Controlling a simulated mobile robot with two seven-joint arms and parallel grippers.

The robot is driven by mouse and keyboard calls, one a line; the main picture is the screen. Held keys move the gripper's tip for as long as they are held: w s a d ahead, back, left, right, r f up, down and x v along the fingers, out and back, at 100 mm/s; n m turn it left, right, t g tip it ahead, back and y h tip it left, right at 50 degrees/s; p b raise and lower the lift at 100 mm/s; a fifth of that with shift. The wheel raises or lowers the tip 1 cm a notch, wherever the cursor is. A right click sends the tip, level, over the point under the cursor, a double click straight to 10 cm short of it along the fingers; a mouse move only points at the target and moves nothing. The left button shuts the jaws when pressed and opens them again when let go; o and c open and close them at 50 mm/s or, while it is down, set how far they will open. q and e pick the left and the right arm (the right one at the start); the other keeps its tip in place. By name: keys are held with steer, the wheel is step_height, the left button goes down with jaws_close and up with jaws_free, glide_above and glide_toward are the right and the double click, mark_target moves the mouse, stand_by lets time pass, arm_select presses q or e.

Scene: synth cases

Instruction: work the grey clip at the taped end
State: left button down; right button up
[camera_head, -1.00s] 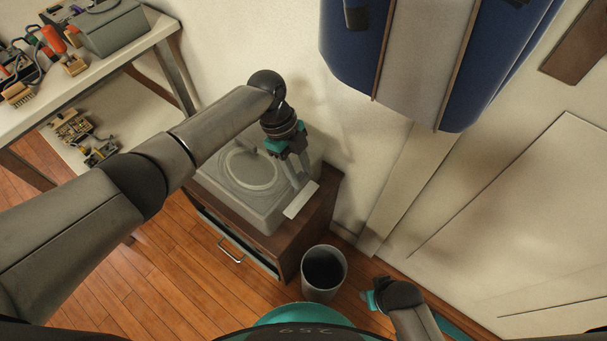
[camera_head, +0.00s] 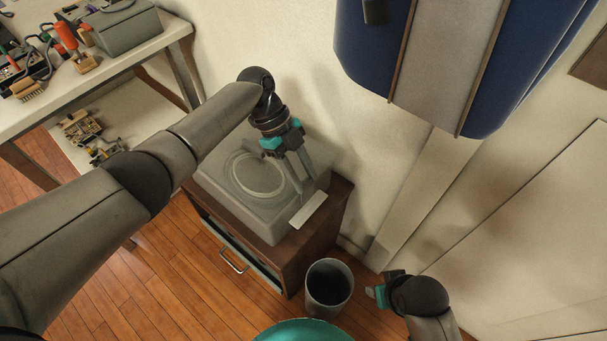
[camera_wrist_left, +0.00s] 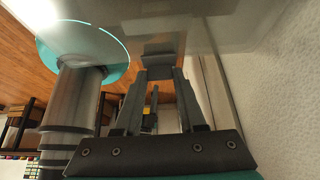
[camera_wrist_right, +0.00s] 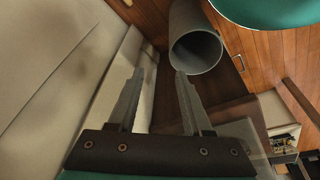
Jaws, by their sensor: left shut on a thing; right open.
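A grey case (camera_head: 225,187) with a raised ring on top stands on a dark wooden cabinet (camera_head: 297,262). A pale strip (camera_head: 308,210), which looks like tape, sits at its near right end. My left gripper (camera_head: 304,188) is at this end, just behind the strip, with its fingers pointing down. In the left wrist view its fingertips are shut on a small grey block, the clip (camera_wrist_left: 162,63). In the head view the fingers mostly hide the clip. My right gripper (camera_head: 375,294) is open and empty, low at the right, apart from the case; its spread fingers show in the right wrist view (camera_wrist_right: 157,78).
A grey bin (camera_head: 329,289) stands on the floor in front of the cabinet. A workbench (camera_head: 120,69) with tools and a grey toolbox is at upper left. A blue and grey hanging body (camera_head: 440,60) is at upper right. Wooden floor is free at lower left.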

arm_select(q)
steer(key=shift+c, duration=2.4)
jaws_free()
steer(key=shift+w+a+r, duration=0.15)
steer(key=shift+a+r, duration=0.1)
steer(key=shift+r, duration=0.2)
steer(key=p+v, duration=0.4)
steer(key=v, duration=1)
arm_select(e)
steer(key=s+d+f+g, duration=0.1)
steer(key=s+f, duration=0.3)
steer(key=f, duration=0.3)
steer(key=shift+d+f, duration=0.35)
steer(key=shift+d, duration=0.05)
